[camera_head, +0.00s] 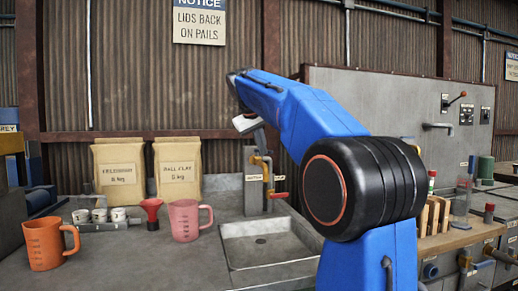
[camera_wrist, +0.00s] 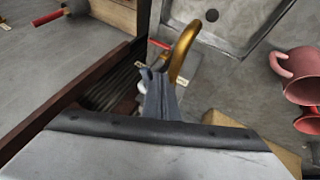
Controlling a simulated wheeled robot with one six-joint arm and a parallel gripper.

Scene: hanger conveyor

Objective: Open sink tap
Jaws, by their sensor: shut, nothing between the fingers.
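The sink tap has a curved brass spout (camera_head: 266,162) on a grey upright post at the back of the sink basin (camera_head: 232,254). A red lever (camera_head: 280,195) sticks out to the right, low on the post. In the wrist view the brass spout (camera_wrist: 187,48) arches just beyond my fingers, and the red lever (camera_wrist: 159,44) shows partly behind it. My gripper (camera_wrist: 152,74) is shut and empty, close to the spout; I cannot tell whether they touch. In the head view my gripper (camera_head: 261,138) is above the spout, apart from the lever.
A pink jug (camera_head: 184,220), a red funnel (camera_head: 152,212) and an orange jug (camera_head: 45,244) stand left of the basin. Two paper sacks (camera_head: 120,170) stand behind them.

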